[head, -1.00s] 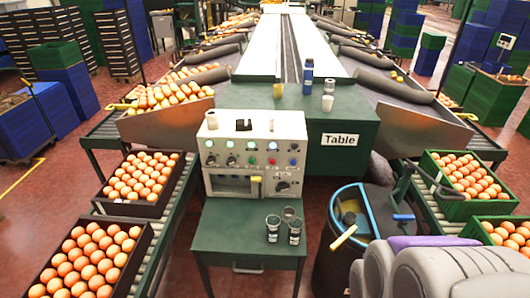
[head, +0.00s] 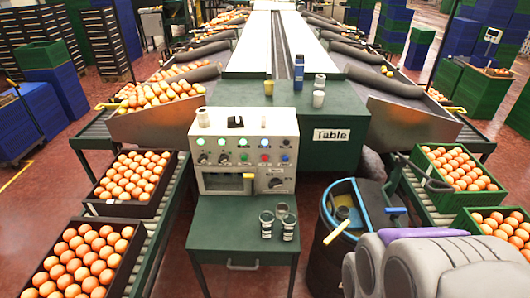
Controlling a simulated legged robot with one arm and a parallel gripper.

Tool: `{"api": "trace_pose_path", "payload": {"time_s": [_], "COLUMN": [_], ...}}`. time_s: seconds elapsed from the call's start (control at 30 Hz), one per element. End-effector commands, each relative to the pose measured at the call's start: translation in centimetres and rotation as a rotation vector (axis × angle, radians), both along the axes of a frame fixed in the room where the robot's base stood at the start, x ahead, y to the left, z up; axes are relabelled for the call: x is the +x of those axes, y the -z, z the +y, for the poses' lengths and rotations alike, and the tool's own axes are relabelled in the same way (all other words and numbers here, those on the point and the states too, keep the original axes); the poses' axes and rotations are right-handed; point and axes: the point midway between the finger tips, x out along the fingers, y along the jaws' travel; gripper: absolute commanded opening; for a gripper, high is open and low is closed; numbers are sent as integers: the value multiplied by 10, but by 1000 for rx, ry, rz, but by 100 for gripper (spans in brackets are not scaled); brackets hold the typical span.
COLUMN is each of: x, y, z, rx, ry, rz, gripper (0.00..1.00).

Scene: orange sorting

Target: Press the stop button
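The control panel (head: 244,182) is a pale box on a green stand, ahead of me and slightly left of centre. A red button (head: 264,157) sits right of the middle in the lower row, beside a blue one (head: 285,158). Button labels are too small to read, so I cannot confirm which is stop. Grey parts of my arm show at bottom right, apart from the panel. My gripper is not in view.
Several cups (head: 266,224) stand on the green stand (head: 225,232) below the panel. A dark bin with a blue rim (head: 327,213) stands right of the stand. Crates of oranges line conveyors on both sides. A green table (head: 345,115) is behind the panel.

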Motion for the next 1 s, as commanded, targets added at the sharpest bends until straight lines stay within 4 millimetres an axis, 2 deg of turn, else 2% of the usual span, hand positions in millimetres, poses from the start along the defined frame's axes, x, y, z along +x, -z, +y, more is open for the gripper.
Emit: {"api": "trace_pose_path", "payload": {"time_s": [0.03, 0.27, 1.0], "x": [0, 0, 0], "y": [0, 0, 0], "z": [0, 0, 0], "rx": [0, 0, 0], "ry": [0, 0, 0], "rz": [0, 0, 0], "gripper": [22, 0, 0]}}
